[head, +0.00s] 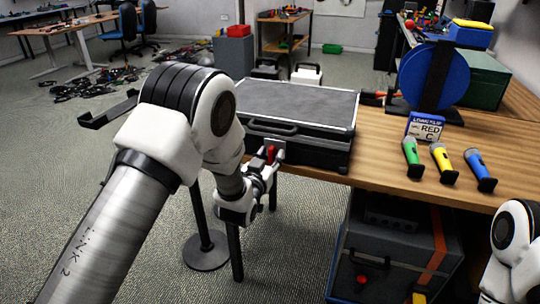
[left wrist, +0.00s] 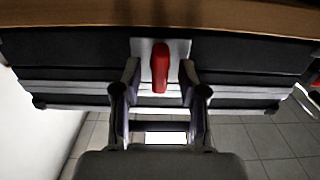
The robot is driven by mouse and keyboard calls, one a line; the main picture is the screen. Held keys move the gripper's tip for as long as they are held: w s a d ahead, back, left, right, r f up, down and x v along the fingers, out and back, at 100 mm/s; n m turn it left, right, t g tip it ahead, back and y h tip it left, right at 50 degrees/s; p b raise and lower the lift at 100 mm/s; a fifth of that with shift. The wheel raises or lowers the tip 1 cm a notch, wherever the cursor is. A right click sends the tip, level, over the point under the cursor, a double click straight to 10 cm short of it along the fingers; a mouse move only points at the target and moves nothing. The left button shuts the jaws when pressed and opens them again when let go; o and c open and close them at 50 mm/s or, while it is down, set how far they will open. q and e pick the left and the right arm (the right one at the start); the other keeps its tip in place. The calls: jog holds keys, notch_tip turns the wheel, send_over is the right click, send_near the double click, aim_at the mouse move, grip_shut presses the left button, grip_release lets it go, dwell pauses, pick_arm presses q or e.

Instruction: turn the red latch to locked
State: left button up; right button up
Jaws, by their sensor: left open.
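The red latch (head: 270,153) is on the front of a dark grey case (head: 300,105) that lies closed on the wooden table. In the left wrist view the red latch (left wrist: 160,66) is a small handle lying along the picture's vertical, on a pale metal plate (left wrist: 180,47). My left gripper (head: 264,168) is at the front of the case, close to the latch. In the left wrist view its fingers (left wrist: 160,82) stand open, one on each side of the latch, with gaps showing. Whether the fingertips reach past the latch cannot be told. My right gripper is out of view.
A dark equipment box (head: 385,245) stands below. A round-based stand (head: 205,250) is on the floor.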

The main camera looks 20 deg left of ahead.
pick_arm(q)
grip_shut()
jog(key=shift+m, duration=0.3)
jog(key=m+b, duration=0.1)
jog(key=m, duration=0.3)
jog(key=shift+d, duration=0.15)
jog(key=m+b, duration=0.1)
jog(key=m, duration=0.3)
jog(key=shift+m, duration=0.4)
jog(key=m+b, duration=0.1)
jog(key=m, duration=0.3)
jog(key=shift+d+f, duration=0.1)
jog(key=shift+f, duration=0.05)
jog(key=shift+m+b, duration=0.5)
jog(key=shift+m, duration=1.7)
